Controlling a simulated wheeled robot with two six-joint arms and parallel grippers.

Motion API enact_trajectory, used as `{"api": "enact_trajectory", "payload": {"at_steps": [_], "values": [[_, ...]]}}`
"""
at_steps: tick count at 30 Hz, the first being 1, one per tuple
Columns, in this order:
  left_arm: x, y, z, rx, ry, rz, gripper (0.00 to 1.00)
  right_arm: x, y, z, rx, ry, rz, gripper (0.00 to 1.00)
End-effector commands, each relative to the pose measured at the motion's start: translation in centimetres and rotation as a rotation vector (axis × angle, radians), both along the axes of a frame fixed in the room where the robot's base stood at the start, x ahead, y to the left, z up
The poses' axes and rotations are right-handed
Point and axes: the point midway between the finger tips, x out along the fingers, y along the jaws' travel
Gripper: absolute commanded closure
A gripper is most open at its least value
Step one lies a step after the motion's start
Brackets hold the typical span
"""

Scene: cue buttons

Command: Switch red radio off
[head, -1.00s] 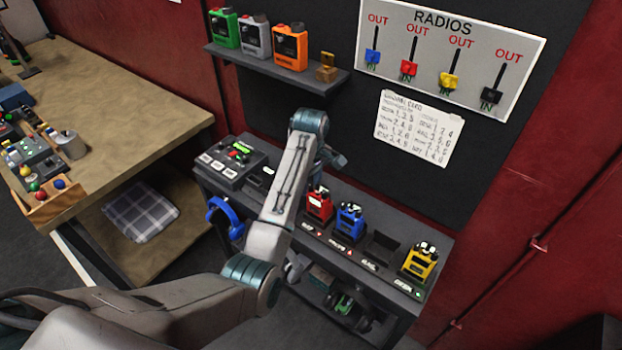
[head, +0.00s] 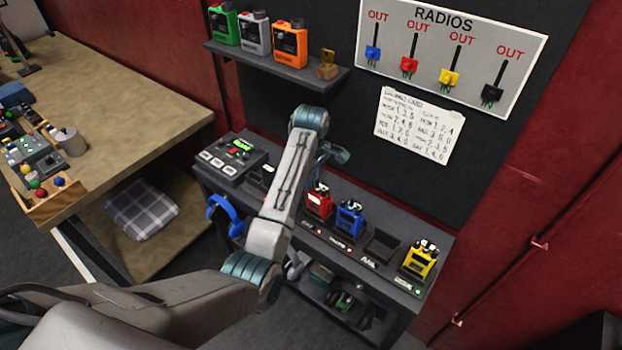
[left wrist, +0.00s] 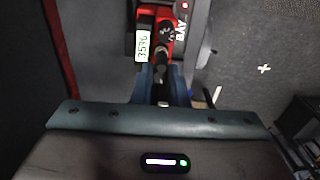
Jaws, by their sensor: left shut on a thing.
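The red radio (head: 319,204) stands in the charger row on the dark bench, beside the blue radio (head: 349,217). Its red body (left wrist: 180,14) is also at the top of the left wrist view, with a small lit number display (left wrist: 143,44) and dark knobs. My left gripper (left wrist: 161,88) is shut on a dark knob at the radio's top end; the fingers partly hide it. In the head view my left forearm and wrist stand above and left of the red radio, and the fingertips are hard to make out. My right gripper is out of view.
A yellow radio (head: 419,259) stands farther right, past an empty slot (head: 382,247). A control box (head: 230,164) sits at the bench's left end. Green, grey and orange radios stand on the shelf (head: 285,70) above. A RADIOS board (head: 450,50) hangs on the wall.

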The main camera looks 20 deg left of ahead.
Motion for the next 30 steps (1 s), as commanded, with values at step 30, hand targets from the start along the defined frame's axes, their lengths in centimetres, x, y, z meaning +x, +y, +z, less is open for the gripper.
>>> {"api": "enact_trajectory", "payload": {"at_steps": [30], "values": [[0.02,0.00,0.05,0.000,-0.001,0.520,1.00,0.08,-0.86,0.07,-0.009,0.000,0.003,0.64]]}}
